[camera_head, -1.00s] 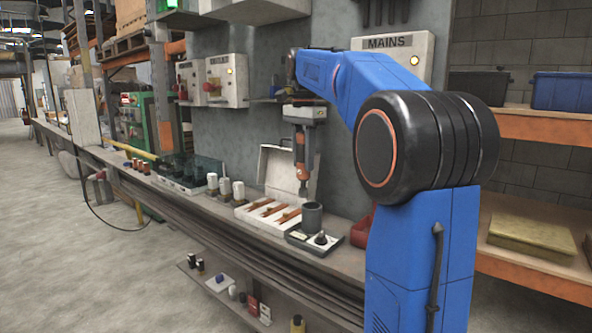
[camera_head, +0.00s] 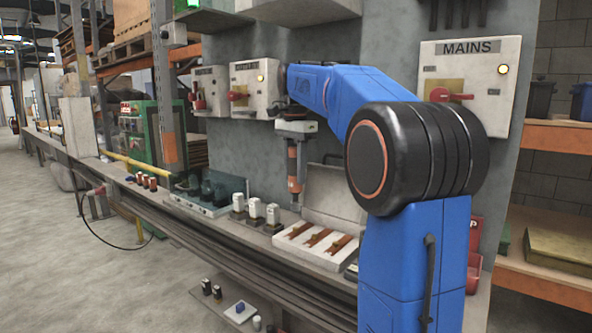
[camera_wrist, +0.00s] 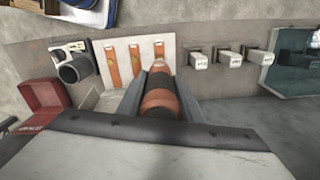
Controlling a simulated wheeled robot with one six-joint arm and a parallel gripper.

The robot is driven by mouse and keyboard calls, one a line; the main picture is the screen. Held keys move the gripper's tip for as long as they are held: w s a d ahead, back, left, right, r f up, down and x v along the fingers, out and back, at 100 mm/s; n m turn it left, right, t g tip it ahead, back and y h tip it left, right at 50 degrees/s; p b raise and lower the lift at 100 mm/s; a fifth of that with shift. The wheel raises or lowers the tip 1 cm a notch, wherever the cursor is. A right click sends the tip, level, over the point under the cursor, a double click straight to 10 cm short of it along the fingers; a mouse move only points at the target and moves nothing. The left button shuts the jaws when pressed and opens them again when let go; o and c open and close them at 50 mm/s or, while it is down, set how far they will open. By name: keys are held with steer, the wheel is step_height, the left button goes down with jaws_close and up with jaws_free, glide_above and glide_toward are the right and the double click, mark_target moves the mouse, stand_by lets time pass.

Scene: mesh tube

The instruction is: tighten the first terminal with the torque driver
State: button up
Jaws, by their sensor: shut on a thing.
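My gripper (camera_head: 296,130) is shut on the torque driver (camera_head: 296,168), an orange and black tool that hangs upright, tip down. The wrist view shows the driver (camera_wrist: 160,95) between the two fingers, its tip end hidden. A pale open terminal box (camera_head: 301,250) with three copper strips (camera_head: 317,240) lies on the bench below and right of the driver. In the wrist view the strips (camera_wrist: 135,60) lie beyond the driver, the rightmost one nearest its line. The driver appears apart from the box. I cannot tell which terminal is the first.
Several white-capped blocks (camera_head: 255,208) stand left of the box, with a dark clear-walled case (camera_head: 208,190) further left. The MAINS panel (camera_head: 468,85) is on the wall.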

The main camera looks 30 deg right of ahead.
mark_target(296, 202)
steer(key=shift+f, duration=2.9)
steer(key=shift+f, duration=0.9)
stand_by(1.5)
steer(key=shift+r, duration=0.15)
steer(key=shift+r, duration=2.95)
